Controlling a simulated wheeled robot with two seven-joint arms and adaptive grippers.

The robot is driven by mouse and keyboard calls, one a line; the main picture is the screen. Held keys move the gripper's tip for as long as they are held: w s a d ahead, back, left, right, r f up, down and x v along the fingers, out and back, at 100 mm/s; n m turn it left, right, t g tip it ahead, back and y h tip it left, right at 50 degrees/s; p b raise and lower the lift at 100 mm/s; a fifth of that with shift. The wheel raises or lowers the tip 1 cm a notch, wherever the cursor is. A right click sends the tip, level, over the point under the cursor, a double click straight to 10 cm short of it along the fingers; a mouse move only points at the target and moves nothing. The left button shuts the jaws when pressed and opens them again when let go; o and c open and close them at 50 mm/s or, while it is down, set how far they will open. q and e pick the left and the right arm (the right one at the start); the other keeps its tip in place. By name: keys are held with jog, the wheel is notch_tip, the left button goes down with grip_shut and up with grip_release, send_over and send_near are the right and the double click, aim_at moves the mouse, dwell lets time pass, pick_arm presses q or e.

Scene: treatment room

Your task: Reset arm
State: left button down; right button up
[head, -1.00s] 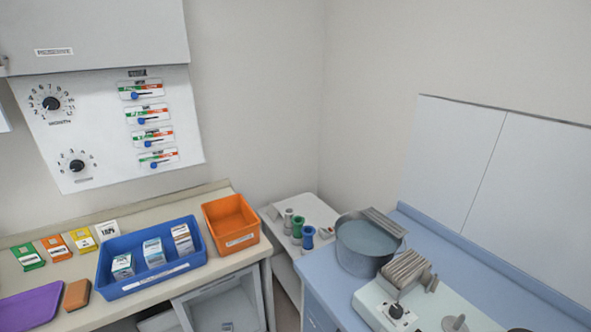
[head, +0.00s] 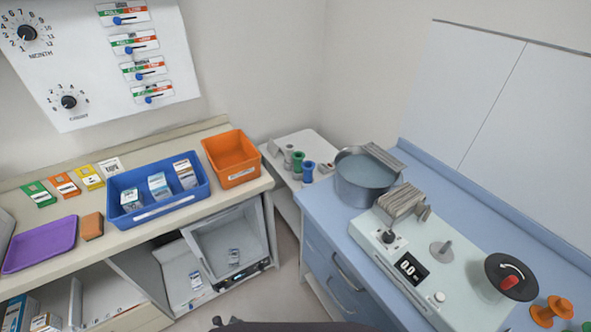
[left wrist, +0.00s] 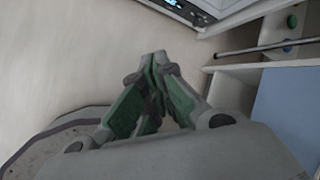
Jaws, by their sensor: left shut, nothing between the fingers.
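My left gripper (left wrist: 156,88) shows in the left wrist view with its two green-padded fingers closed together at the tips. Nothing is between them. It is over pale floor, apart from the furniture. Neither gripper shows in the head view, and the right gripper is in no view.
A beige counter at left holds a blue bin (head: 151,207) with several boxes, an orange bin (head: 231,174) and a purple tray (head: 40,244). A blue counter (head: 322,207) at right holds a metal pot (head: 366,180) and a device with a display (head: 410,268). Open floor lies between.

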pick_arm(q)
jog(key=s+a+f+n+g+h+b, duration=0.1)
jog(key=s+a+f+n, duration=0.4)
jog(key=f+n, duration=0.15)
jog(key=s+a+f+n+g+b, duration=0.1)
jog(key=s+a+f+n, duration=0.45)
jog(key=n, duration=0.25)
jog(key=s+f+n+g+b, duration=0.3)
jog(key=s+f+n+b, duration=0.2)
jog(key=s+f, duration=0.7)
jog(key=s+b, duration=0.2)
jog(key=s, duration=0.1)
jog(key=shift+d+f, duration=0.2)
jog(key=shift+d, duration=0.15)
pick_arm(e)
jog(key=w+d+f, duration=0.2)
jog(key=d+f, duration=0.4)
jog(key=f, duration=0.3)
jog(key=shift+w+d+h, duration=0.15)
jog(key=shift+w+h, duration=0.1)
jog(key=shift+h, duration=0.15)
